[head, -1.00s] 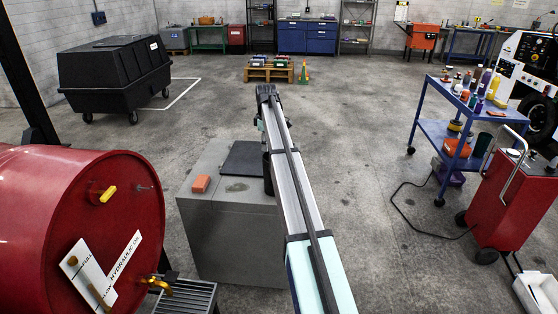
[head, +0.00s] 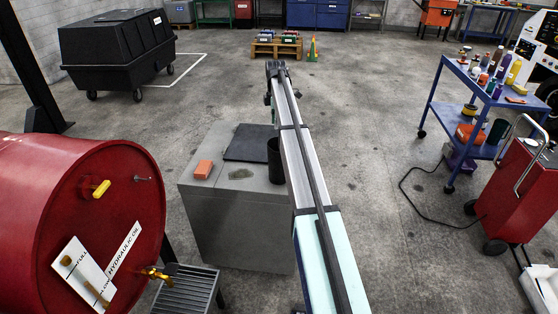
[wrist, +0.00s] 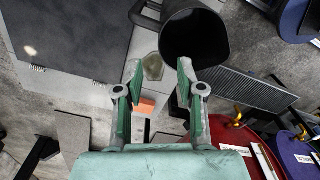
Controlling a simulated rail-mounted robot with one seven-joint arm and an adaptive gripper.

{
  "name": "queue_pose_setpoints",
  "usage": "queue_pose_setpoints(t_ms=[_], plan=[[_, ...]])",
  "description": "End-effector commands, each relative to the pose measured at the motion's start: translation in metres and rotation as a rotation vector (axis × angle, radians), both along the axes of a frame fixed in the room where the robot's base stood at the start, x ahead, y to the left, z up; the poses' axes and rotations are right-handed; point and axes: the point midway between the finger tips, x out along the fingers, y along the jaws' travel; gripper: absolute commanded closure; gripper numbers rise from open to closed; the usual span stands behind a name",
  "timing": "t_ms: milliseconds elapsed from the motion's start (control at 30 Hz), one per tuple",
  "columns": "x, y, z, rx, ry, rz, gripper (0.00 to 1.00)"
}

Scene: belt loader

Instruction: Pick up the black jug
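The black jug (head: 275,158) stands upright at the right edge of the grey cabinet (head: 235,215), partly behind my arm. In the wrist view the jug (wrist: 193,36) shows its dark open mouth at the top, right of centre, with its handle (wrist: 145,13) to the left. My gripper (wrist: 158,72) is open and empty. Its right fingertip appears close to the jug's lower edge in the picture; I cannot tell whether they touch.
An orange block (head: 203,169) and a dark flat plate (head: 249,142) share the cabinet top. A red drum (head: 95,190) with a tap stands at left, above a grated stand (head: 188,291). A blue trolley (head: 470,130) with bottles is at right. Open floor lies between.

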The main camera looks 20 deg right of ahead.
Motion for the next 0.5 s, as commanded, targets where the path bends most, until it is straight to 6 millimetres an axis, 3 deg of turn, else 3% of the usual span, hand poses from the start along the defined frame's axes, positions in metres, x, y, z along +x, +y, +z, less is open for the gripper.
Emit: queue_pose_setpoints(t_ms=[300, 500], plan=[[-0.001, 0.000, -0.058, 0.000, 0.001, -0.001, 0.62], [0.000, 0.000, -0.076, 0.000, -0.001, -0.002, 0.62]])
